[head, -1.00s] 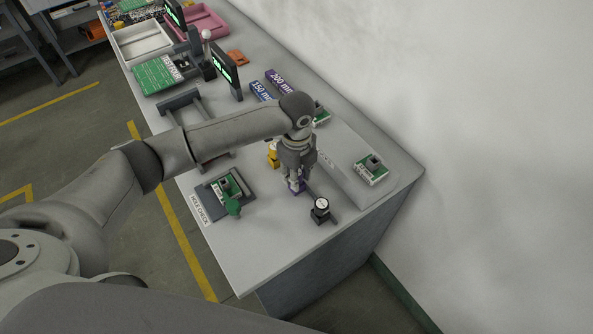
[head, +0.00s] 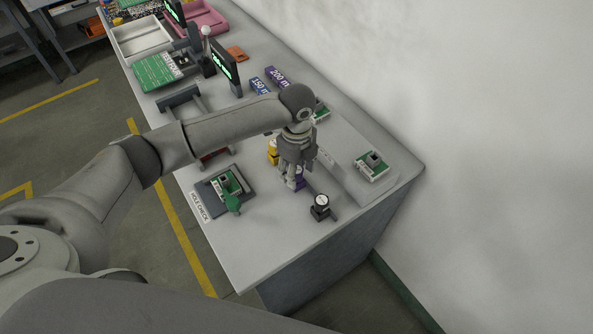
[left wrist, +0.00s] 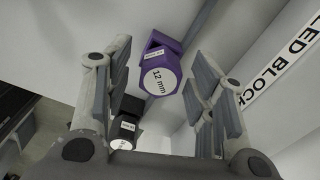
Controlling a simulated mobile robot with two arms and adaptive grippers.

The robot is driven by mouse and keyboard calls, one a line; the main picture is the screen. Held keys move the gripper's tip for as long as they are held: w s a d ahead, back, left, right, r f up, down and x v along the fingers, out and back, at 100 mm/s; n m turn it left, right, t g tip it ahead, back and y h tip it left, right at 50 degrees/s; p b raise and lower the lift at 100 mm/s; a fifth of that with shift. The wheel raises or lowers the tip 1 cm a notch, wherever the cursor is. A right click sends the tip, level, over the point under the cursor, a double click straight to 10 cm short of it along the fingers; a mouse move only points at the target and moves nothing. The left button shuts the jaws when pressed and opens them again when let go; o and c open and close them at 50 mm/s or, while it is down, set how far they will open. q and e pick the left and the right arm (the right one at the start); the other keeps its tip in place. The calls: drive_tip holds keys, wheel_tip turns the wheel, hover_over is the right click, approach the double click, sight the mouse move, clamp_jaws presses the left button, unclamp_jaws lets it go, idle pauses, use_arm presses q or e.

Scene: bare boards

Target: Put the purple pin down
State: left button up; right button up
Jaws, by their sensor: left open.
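The purple pin (head: 299,181) stands on the bench top near its front end, partly hidden by my left gripper (head: 291,181) in the head view. In the left wrist view the purple pin (left wrist: 162,72) shows a round white "12 mm" end face between the two spread fingers (left wrist: 160,95). A gap shows on both sides, so the fingers do not appear to touch it. My left gripper is open and empty. My right gripper is in neither view.
A black pin (head: 320,205) with a white top stands just right of the gripper. A yellow pin (head: 273,150) is close behind. A green pin (head: 232,203) is at the dark fixture (head: 213,196) on the left. The bench's front corner is clear.

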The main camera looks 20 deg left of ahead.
use_arm(q)
wheel_tip(320, 180, up, 11)
drive_tip(key=b, duration=0.2)
drive_tip(key=shift+a, duration=0.1)
idle(1.2)
